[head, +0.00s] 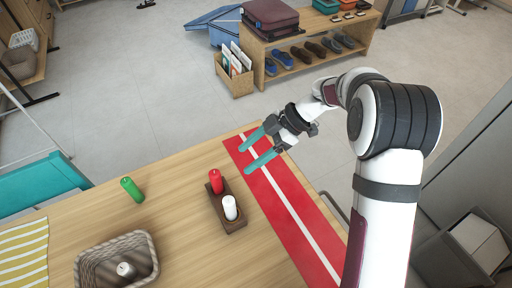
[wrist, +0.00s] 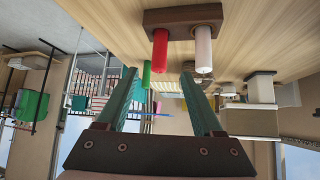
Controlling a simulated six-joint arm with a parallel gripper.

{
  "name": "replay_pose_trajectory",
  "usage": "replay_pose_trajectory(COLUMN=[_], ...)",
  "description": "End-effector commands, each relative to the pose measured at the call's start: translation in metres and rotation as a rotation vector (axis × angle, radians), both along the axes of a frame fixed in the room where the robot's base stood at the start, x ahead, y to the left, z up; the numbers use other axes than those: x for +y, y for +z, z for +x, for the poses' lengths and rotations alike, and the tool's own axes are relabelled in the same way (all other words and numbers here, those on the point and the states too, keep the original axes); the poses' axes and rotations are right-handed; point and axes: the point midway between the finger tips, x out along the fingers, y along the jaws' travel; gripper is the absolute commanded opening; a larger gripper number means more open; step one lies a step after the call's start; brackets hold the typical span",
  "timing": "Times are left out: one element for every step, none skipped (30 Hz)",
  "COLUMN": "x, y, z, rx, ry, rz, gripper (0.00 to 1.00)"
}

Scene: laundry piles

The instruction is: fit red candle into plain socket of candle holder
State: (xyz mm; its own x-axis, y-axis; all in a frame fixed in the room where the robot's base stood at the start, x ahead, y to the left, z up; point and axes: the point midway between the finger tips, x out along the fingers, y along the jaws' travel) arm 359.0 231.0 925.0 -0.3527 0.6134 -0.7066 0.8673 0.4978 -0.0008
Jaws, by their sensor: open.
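The dark wooden candle holder (head: 234,224) stands on the table. The red candle (head: 215,181) stands upright at its far end, and a white candle (head: 230,207) stands upright at the near end. The wrist view, which looks upside down, shows the holder (wrist: 183,18) with the red candle (wrist: 160,50) and white candle (wrist: 204,50) both seated on it. The sockets themselves are hidden by the candles. My gripper (head: 246,155) is open and empty, above the red runner, beyond and right of the red candle, apart from it. Its teal fingers (wrist: 158,73) show in the wrist view.
A green candle (head: 132,189) stands on the table at left. A wicker basket (head: 146,238) at the near left holds a white candle (head: 126,270). A striped yellow cloth (head: 24,252) lies at the left edge. Bare wood separates the green candle from the holder.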

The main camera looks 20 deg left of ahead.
Motion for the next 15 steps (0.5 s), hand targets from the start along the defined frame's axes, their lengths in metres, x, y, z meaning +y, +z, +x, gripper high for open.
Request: replay_pose_trajectory(x=[-0.005,-0.008,-0.011,-0.013,-0.014,-0.015,-0.016,-0.016,-0.016,-0.016,-0.016,-0.016,-0.016,-0.016,-0.016], y=[0.007,0.010,0.013,0.015,0.017,0.018,0.019,0.019,0.019,0.019,0.019,0.019,0.019,0.019,0.019], z=[0.004,0.006,0.007,0.008,0.009,0.009,0.009,0.009,0.009,0.009,0.009,0.009,0.009,0.009,0.009], rx=[-0.003,-0.002,-0.002,-0.001,-0.001,-0.001,-0.001,-0.001,0.001,0.001,0.001,0.001,0.001,0.001,0.001], ry=[-0.001,-0.001,-0.001,-0.001,-0.001,0.001,0.001,0.001,0.001,0.001,0.001,0.001,0.001,0.001,0.001], rz=[0.001,0.001,0.001,0.001,0.000,0.000,0.000,0.000,0.000,0.000,0.000,0.000,0.000,0.000,0.000], gripper=[0.68,0.68,0.68,0.68,0.68,0.68,0.68,0.68,0.68,0.68,0.68,0.68,0.68,0.68,0.68])
